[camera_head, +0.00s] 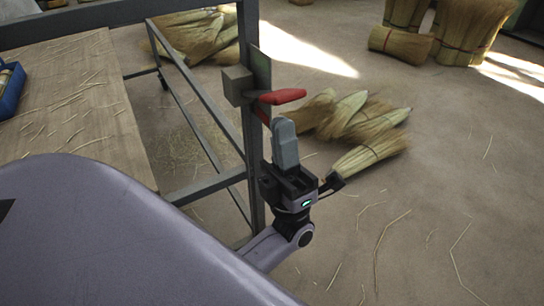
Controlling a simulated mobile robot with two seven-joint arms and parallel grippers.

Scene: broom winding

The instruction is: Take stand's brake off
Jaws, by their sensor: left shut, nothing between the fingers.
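The brake's red lever (283,97) sticks out to the right from the stand's upright steel post (252,130). A grey block (236,85) and a green plate (261,72) sit beside it on the post. My left gripper (284,124) points upward just below the lever, with its grey fingers together and nothing held. Its fingertips are close to the lever's underside; I cannot tell whether they touch. Part of the red piece behind the lever is hidden by the fingers. My right gripper is out of view.
A wooden bench top (75,95) with straw bits lies left of the post, with a blue crate (11,90) at its edge. Broom-straw bundles (350,118) lie behind my left gripper. More bundles (455,35) stand at the back right. Floor at lower right is mostly clear.

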